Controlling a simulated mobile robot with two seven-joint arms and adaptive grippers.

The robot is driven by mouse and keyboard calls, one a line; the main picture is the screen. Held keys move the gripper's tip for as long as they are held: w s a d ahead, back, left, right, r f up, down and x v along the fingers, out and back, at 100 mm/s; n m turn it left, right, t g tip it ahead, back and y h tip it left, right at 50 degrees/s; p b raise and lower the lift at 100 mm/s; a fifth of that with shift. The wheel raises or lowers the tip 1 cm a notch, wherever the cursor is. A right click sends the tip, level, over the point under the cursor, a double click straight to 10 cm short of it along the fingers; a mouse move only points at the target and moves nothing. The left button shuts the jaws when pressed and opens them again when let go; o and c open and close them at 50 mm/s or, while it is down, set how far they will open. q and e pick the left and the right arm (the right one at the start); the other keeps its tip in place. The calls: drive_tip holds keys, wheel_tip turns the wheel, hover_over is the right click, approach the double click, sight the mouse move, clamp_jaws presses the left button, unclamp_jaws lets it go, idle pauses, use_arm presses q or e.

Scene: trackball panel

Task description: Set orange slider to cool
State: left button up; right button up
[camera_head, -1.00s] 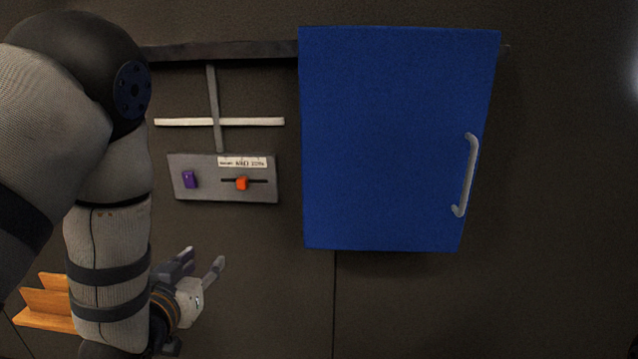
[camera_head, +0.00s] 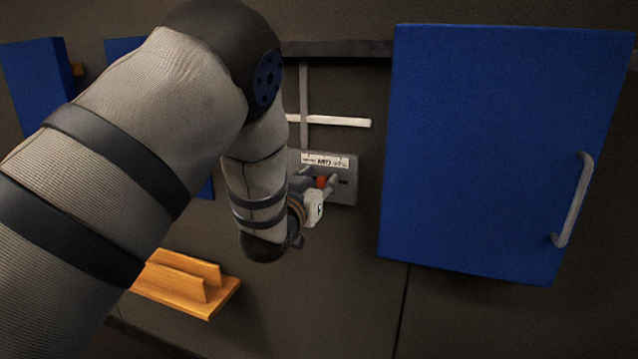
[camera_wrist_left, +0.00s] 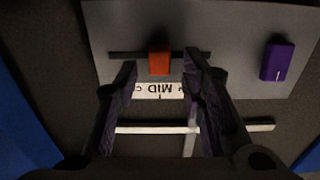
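The grey panel (camera_head: 348,190) is on the dark wall, partly hidden behind my left gripper (camera_head: 319,184). Its orange slider (camera_head: 321,181) shows between the fingers. In the left wrist view the panel (camera_wrist_left: 221,25) appears upside down. The orange slider (camera_wrist_left: 159,61) sits near the middle of its dark slot (camera_wrist_left: 126,55), by the MID marking on the white label (camera_wrist_left: 160,90). My left gripper (camera_wrist_left: 158,72) is open, one finger on each side of the slider, with visible gaps. Contact is not visible. My right gripper is out of view.
A purple control (camera_wrist_left: 277,62) is on the same panel. A large blue door (camera_head: 500,150) with a grey handle (camera_head: 573,200) is to the right. Grey and white bars (camera_head: 340,122) are above the panel. A wooden rack (camera_head: 185,283) is at lower left.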

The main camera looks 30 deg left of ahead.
use_arm(q)
clamp_jaws()
drive_tip(key=shift+w+d+p, duration=0.15)
drive_tip(key=shift+w+d, duration=0.1)
drive_tip(key=shift+d, duration=0.75)
drive_tip(key=shift+w+d+p, duration=0.15)
drive_tip(key=shift+w+d, duration=0.05)
drive_tip(key=shift+d, duration=0.75)
unclamp_jaws()
drive_tip(key=shift+d, duration=0.1)
approach(343, 178)
drive_tip(key=v, duration=0.5)
drive_tip(key=shift+s, duration=0.45)
